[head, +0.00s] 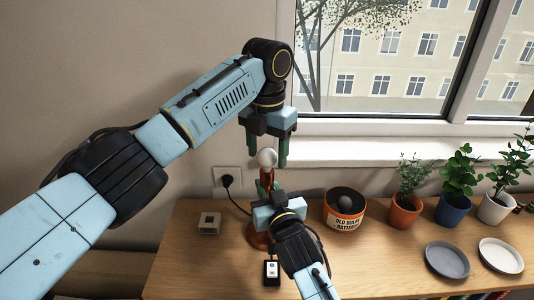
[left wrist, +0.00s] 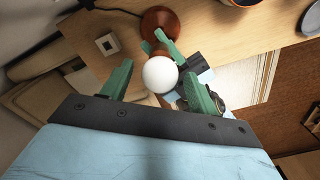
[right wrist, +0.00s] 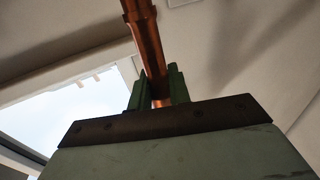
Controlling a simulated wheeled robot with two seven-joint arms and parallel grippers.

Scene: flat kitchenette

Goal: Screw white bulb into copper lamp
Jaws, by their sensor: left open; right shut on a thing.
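The white bulb (head: 267,157) sits upright at the top of the copper lamp (head: 265,176); how far it is seated cannot be told. The lamp's round base (head: 258,237) rests on the table. My left gripper (head: 267,158) points down from above, its green fingers open around the bulb. In the left wrist view the bulb (left wrist: 160,74) lies between the open fingers (left wrist: 157,88), with gaps on both sides. My right gripper (head: 267,192) is shut on the lamp's copper stem, which also shows in the right wrist view (right wrist: 148,45) between the fingers (right wrist: 158,88).
A tub marked for old bulbs and batteries (head: 344,219) stands right of the lamp, with a grey bulb (head: 345,203) inside. Potted plants (head: 405,215) and two plates (head: 447,262) are farther right. A small pale box (head: 209,223) and a black switch (head: 271,273) lie nearby.

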